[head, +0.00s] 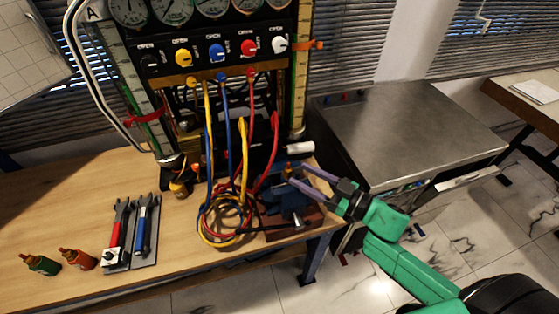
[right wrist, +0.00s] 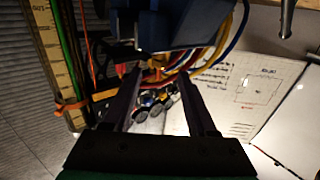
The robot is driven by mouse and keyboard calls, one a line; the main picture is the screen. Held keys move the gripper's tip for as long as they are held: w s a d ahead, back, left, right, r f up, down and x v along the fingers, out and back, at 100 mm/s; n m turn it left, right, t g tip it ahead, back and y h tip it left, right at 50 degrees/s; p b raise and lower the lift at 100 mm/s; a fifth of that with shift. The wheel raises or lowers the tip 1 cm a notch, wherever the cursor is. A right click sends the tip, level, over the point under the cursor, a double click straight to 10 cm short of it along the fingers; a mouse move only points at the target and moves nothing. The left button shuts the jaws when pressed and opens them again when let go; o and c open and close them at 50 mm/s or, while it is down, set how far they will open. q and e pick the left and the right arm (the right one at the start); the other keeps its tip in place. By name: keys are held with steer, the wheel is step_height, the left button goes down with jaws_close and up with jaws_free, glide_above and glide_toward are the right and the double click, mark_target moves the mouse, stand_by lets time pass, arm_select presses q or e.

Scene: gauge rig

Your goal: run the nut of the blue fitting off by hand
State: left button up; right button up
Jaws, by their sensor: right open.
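My right gripper (head: 297,172) reaches in from the right, its two long fingers pointing at the top of the blue vise (head: 293,203) on the bench. In the right wrist view the fingers of my right gripper (right wrist: 160,76) are apart. A small brass-coloured fitting (right wrist: 155,70) shows between their tips, against the blue vise body (right wrist: 180,25). A gap shows beside the fitting; contact cannot be told. The nut is too small and dark to make out, and I cannot tell whether this is the blue fitting. My left gripper is not in view.
Yellow, blue and red hoses (head: 247,140) hang from the gauge panel (head: 215,50) and coil close left of the vise. Wrenches (head: 117,235) and two small bottles (head: 78,259) lie farther left. A steel cabinet (head: 405,125) stands right of the bench.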

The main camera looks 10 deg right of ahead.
mark_target(279, 172)
steer(key=p+x, duration=0.1)
steer(key=x, duration=0.6)
steer(key=shift+w+a, duration=0.1)
steer(key=shift+w, duration=0.15)
steer(key=shift+w+a, duration=0.2)
steer(key=shift+a, duration=0.05)
steer(key=shift+c, duration=0.3)
jaws_close()
